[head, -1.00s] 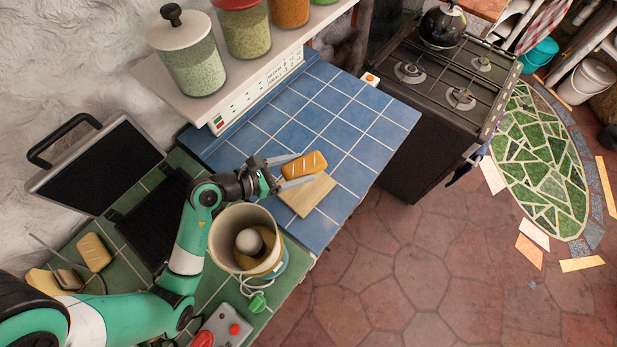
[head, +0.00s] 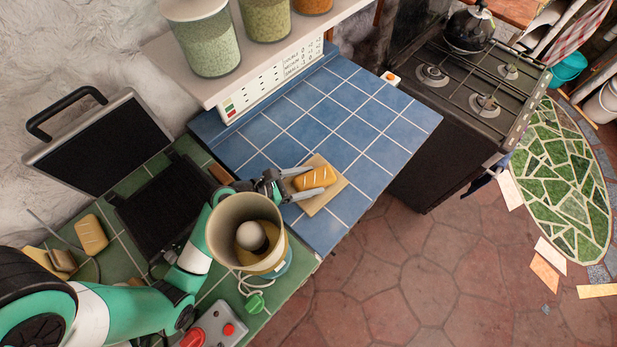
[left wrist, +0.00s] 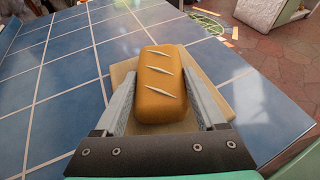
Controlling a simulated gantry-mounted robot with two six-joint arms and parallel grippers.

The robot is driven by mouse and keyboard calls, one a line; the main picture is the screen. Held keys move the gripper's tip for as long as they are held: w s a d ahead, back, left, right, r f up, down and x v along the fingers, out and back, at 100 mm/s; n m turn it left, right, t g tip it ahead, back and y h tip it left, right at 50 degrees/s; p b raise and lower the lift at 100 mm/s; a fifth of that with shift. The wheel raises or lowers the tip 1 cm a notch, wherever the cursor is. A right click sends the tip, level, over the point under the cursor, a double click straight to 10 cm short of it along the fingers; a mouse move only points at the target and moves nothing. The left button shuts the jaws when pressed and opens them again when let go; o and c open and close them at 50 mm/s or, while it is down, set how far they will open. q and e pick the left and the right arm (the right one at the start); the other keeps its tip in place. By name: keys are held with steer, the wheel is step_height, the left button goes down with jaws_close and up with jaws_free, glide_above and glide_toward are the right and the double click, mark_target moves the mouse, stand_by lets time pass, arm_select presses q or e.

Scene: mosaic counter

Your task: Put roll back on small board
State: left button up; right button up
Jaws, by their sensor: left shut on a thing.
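The roll (head: 315,177) is a golden-brown loaf with pale slashes. It is over the small wooden board (head: 328,197) on the blue tiled counter. My left gripper (head: 305,184) is shut on the roll, one finger along each side. In the left wrist view the roll (left wrist: 161,85) lies between the two fingers, with the board (left wrist: 122,70) showing below and around it. The roll looks very low over the board or touching it; I cannot tell which. My right gripper is not in view.
A cream lamp-like cylinder (head: 246,232) with a white ball inside stands close by my left forearm. Jars (head: 206,40) stand on the shelf. Blue tiles (head: 345,125) behind the board are clear.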

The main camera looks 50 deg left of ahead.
arm_select(q)
steer(key=o, duration=0.7)
steer(key=shift+s+r+p, duration=0.25)
steer(key=shift+r+p, duration=0.1)
steer(key=shift+p, duration=0.05)
steer(key=p+v, duration=0.5)
steer(key=v, duration=0.5)
steer(key=shift+s+a, duration=0.15)
steer(key=shift+s, duration=0.6)
steer(key=shift+r+p, duration=0.15)
steer(key=shift+p, duration=0.2)
